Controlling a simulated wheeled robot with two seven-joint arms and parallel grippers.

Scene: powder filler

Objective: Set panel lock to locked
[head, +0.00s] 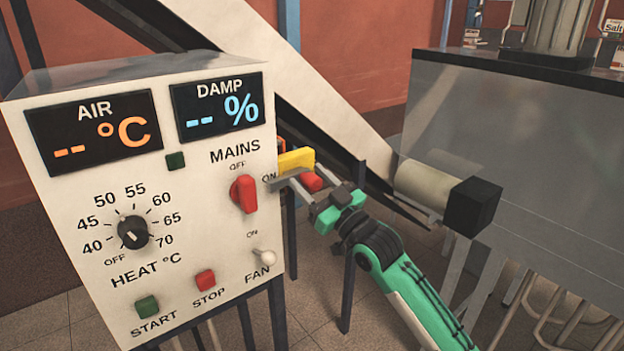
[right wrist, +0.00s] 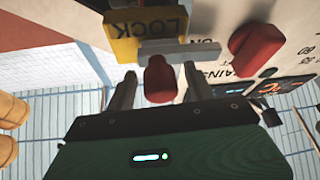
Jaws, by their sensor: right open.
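The panel lock shows as a yellow plate (head: 297,160) on the right side of the white control panel (head: 200,240), with a red knob (head: 312,182) beside it. In the right wrist view the yellow plate (right wrist: 147,38) reads LOCK, upside down, and a grey bar (right wrist: 178,53) lies along it. The red knob (right wrist: 160,80) sits between the fingertips of my right gripper (head: 308,193). The gripper is open, with a finger on each side of the knob; I cannot tell whether they touch it. Which setting the lock is in cannot be read. My left gripper is not in view.
The panel front carries a red MAINS switch (head: 244,194), a black HEAT dial (head: 133,232), a FAN toggle (head: 263,257), a green START button (head: 147,306) and a red STOP button (head: 205,281). A grey machine with a cream roller (head: 425,186) stands at right.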

